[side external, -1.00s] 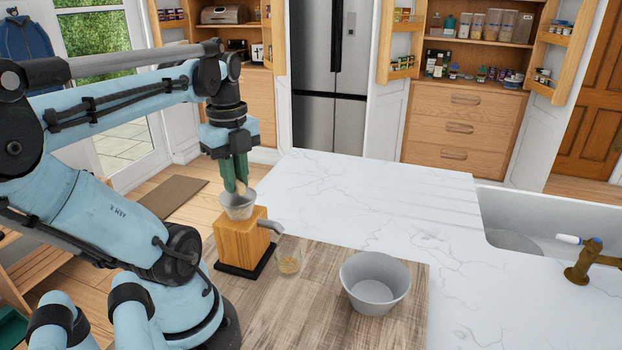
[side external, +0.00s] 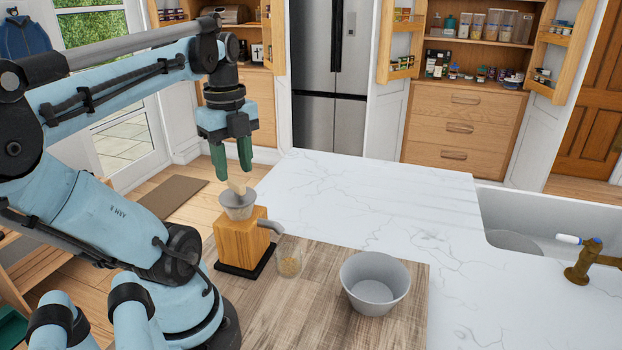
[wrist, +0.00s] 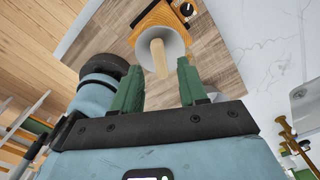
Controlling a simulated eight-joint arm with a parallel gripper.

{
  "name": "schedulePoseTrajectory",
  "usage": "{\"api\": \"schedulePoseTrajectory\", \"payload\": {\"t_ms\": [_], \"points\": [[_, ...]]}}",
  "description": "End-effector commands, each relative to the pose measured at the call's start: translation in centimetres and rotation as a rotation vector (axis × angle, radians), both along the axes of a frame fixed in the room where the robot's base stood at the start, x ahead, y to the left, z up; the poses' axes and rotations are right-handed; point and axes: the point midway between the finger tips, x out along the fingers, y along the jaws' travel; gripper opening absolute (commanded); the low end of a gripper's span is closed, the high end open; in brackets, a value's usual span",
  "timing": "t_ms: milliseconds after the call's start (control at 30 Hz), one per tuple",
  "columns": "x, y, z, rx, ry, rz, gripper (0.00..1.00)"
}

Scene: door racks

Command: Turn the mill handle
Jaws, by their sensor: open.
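The mill (side external: 240,245) is a wooden block on a dark base with a grey funnel hopper (side external: 238,208) on top and a grey spout (side external: 271,227) at its right. A pale wooden peg (side external: 237,187) stands up out of the hopper; it also shows in the wrist view (wrist: 158,58), pointing towards the camera. A black round knob (wrist: 187,9) shows on the mill in the wrist view. I cannot tell for sure which part is the handle. My gripper (side external: 232,170) is open and empty just above the peg, which appears between the fingers in the wrist view.
A small clear glass (side external: 289,263) with tan contents stands below the spout. A grey bowl (side external: 375,282) stands right of it on a wooden board (side external: 310,325). The white marble counter (side external: 370,190) behind is clear up to the sink (side external: 515,235) and brass tap (side external: 583,265).

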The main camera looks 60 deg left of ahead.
Motion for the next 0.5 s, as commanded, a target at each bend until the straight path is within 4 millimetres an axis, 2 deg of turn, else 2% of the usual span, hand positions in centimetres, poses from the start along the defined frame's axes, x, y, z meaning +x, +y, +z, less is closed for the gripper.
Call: {"api": "schedulePoseTrajectory", "payload": {"t_ms": [300, 500], "points": [[0.0, 0.0, 5.9, 0.0, 0.0, 0.0, 0.43], [0.0, 0.0, 8.3, 0.0, 0.0, 0.0, 0.43]]}}
